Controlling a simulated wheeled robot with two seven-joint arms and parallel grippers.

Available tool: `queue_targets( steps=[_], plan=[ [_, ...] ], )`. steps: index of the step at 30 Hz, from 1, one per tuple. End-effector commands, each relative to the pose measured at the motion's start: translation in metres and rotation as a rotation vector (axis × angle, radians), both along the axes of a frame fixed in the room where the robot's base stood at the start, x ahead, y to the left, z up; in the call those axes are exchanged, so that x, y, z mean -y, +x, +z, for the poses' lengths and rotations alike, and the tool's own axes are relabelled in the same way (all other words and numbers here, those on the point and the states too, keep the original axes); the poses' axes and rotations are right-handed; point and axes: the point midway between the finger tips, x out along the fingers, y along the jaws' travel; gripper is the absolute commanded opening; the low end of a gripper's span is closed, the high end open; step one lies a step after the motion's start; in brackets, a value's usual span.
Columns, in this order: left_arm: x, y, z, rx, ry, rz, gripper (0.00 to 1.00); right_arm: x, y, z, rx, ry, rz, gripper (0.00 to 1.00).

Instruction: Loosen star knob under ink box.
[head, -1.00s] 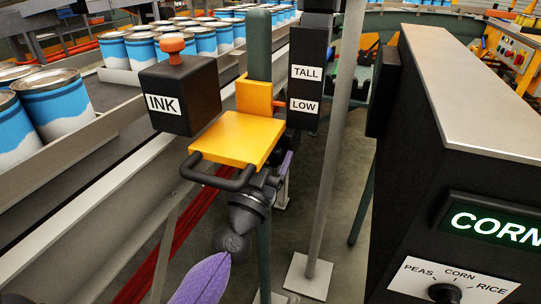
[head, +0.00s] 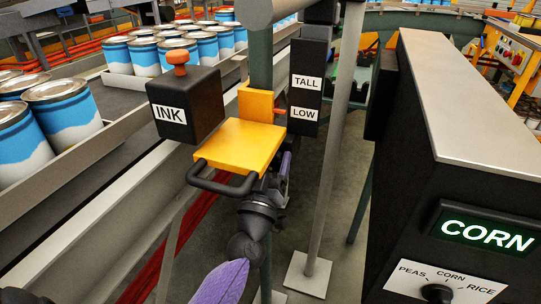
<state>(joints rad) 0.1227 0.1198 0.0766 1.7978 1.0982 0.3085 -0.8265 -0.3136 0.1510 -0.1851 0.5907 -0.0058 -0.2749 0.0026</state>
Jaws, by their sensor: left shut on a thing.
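The black ink box (head: 190,105), marked INK and topped by an orange knob (head: 181,62), sits by a yellow plate (head: 240,145) with a black handle (head: 220,182). The plate joins a yellow clamp block (head: 258,105) on a green post. My left gripper (head: 276,184) is under and just behind the plate, beside the post, with its dark wrist below. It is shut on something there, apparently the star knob. The plate and gripper hide the knob, so its shape cannot be seen. My right gripper is not in view.
A black block labelled TALL and LOW (head: 306,95) stands behind the post, with a small red pointer (head: 280,111) toward LOW. A grey pole (head: 335,150) stands right of it. Cans (head: 62,112) line the conveyor at left. A black CORN cabinet (head: 455,170) fills the right.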

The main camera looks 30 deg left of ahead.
Motion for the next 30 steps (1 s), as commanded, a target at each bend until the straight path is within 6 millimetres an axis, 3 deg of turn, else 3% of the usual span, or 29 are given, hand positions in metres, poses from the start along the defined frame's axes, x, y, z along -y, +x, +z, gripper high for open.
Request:
queue_targets(
  steps=[18,30],
  plan=[
    [-0.001,0.000,0.005,0.136,-0.556,0.000,0.09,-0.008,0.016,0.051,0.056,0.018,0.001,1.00],
    [-0.001,0.000,0.003,0.194,-0.790,-0.002,0.09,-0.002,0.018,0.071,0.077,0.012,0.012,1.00]
  ],
)
